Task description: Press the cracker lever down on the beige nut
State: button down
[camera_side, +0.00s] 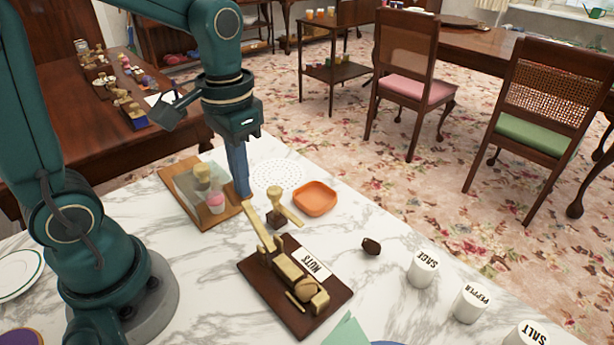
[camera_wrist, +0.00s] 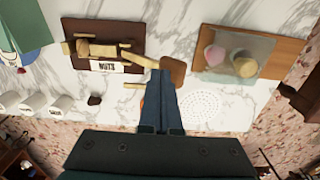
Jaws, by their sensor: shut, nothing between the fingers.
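The brass-coloured nutcracker (camera_side: 288,267) sits on a dark wooden board (camera_side: 330,293) with a white NUTS label, and it also shows in the wrist view (camera_wrist: 105,48). Its lever (camera_side: 260,228) is raised at a slant, with its free end toward my gripper. A rounded beige piece (camera_side: 306,288), seemingly the nut, lies at the cracker's near end; its exact seating is unclear. My gripper (camera_side: 243,193) is shut and empty, pointing down just above the lever's free end. In the wrist view its fingertips (camera_wrist: 161,72) overlap the lever end (camera_wrist: 148,61); I cannot tell whether they touch.
An orange dish (camera_side: 315,198) and a brass-handled piece (camera_side: 275,194) stand close beyond the lever. A glass-covered board (camera_side: 180,205) with small items is behind my gripper.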

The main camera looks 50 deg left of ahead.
jog(key=shift+a+f, duration=0.85)
jog(key=shift+f, duration=0.15)
dwell(0.6)
jog(key=shift+a+f, duration=0.35)
jog(key=shift+f, duration=0.45)
jog(key=shift+a+f, duration=0.35)
jog(key=shift+f, duration=0.45)
dwell(0.6)
jog(key=shift+r, duration=6.05)
jog(key=shift+d, duration=0.1)
